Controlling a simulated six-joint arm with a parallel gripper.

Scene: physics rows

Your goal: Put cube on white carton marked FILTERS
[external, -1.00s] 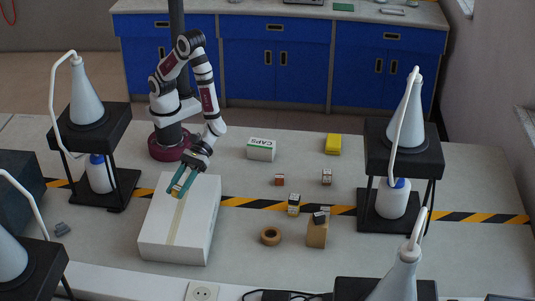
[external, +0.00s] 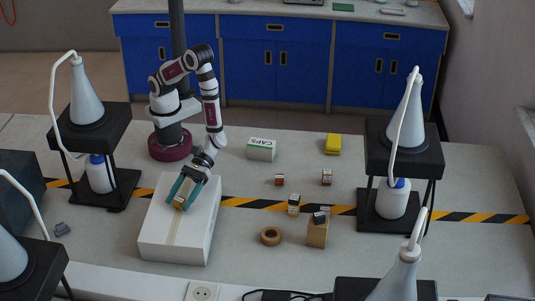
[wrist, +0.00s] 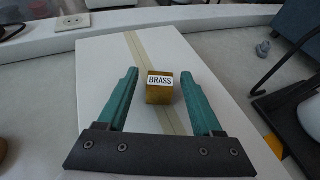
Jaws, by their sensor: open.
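A brass-coloured cube labelled BRASS (wrist: 159,92) sits on top of a large white carton (wrist: 95,75) with a tan tape strip. In the external view the cube (external: 179,204) is on the upper part of that carton (external: 165,245). No FILTERS marking is readable on the carton. My gripper (wrist: 160,74) is open, with one teal finger on each side of the cube and visible gaps between. In the external view my gripper (external: 183,201) reaches down over the carton.
A small white carton marked CAPS (external: 261,150) and a yellow block (external: 333,144) stand further back. Several small cubes, a tape roll (external: 270,236) and a brown block (external: 317,234) lie to the right. Black stands with flasks flank the table.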

